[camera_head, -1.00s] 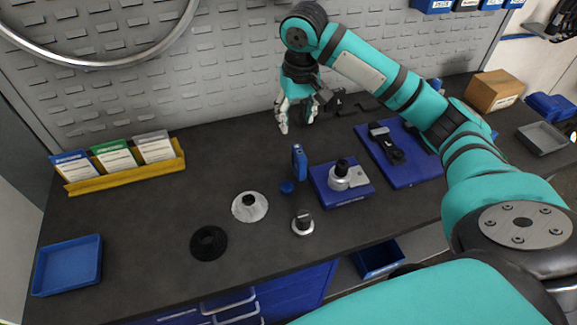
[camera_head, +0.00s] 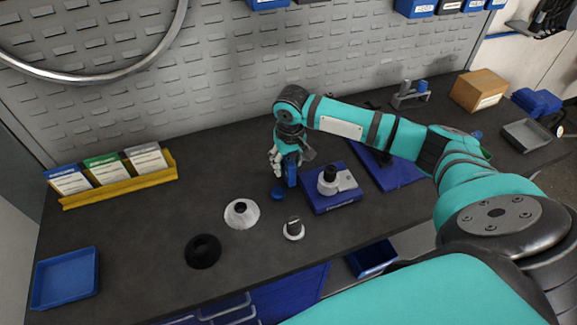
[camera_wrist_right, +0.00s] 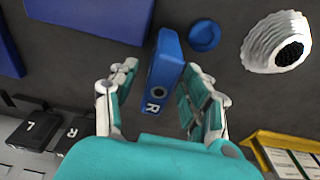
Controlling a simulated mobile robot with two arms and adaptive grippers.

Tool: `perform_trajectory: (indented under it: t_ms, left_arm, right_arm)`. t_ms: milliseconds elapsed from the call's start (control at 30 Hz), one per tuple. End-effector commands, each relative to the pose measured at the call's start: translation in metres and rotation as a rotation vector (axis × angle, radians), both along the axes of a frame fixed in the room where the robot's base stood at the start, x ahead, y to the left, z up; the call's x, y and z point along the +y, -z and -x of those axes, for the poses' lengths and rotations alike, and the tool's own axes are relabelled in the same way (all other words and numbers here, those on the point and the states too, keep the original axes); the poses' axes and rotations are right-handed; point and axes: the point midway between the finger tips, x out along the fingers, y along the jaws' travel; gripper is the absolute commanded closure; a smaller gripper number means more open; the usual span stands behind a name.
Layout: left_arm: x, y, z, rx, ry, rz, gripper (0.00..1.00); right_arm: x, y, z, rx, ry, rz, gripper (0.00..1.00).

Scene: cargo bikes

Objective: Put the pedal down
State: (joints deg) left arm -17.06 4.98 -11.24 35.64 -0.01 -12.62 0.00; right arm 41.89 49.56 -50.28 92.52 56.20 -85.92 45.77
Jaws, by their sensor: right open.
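My right gripper (camera_head: 282,168) is open, low over the bench beside a small upright blue piece (camera_head: 292,172). In the right wrist view the open fingers (camera_wrist_right: 160,70) stand on either side of the blue piece (camera_wrist_right: 168,62), with gaps showing. A white letter R and a dark round spot are on it. Two dark flat pieces, marked L (camera_wrist_right: 29,128) and R (camera_wrist_right: 72,133), lie at the left edge of the wrist view. I cannot tell for certain which piece is the pedal. My left gripper is not in view.
A round blue cap (camera_head: 277,193) lies close by. A blue stand with a metal part (camera_head: 334,183) is to the right. A white cone (camera_head: 241,213), a black ring (camera_head: 203,251) and a silver part (camera_head: 293,229) lie nearer. A blue tray (camera_head: 65,277) is at left.

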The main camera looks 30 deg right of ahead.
Motion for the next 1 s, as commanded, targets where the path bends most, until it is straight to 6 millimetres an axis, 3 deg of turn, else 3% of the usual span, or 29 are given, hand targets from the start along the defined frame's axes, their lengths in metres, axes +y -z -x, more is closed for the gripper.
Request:
perform_trajectory:
  t_ms: [200, 467, 833, 1000]
  left_arm:
    - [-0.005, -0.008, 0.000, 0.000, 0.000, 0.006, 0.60]
    - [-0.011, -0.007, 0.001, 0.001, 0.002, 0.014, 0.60]
    - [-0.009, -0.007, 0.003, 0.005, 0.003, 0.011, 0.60]
    - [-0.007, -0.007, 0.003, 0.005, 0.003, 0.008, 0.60]
  right_arm:
    - [-0.002, 0.025, -0.001, 0.000, 0.001, 0.001, 0.52]
    - [-0.002, 0.028, -0.002, -0.001, 0.000, 0.000, 0.52]
    - [-0.002, 0.028, -0.002, -0.002, 0.000, 0.000, 1.00]
    - [-0.002, 0.027, -0.002, -0.003, 0.000, 0.001, 1.00]
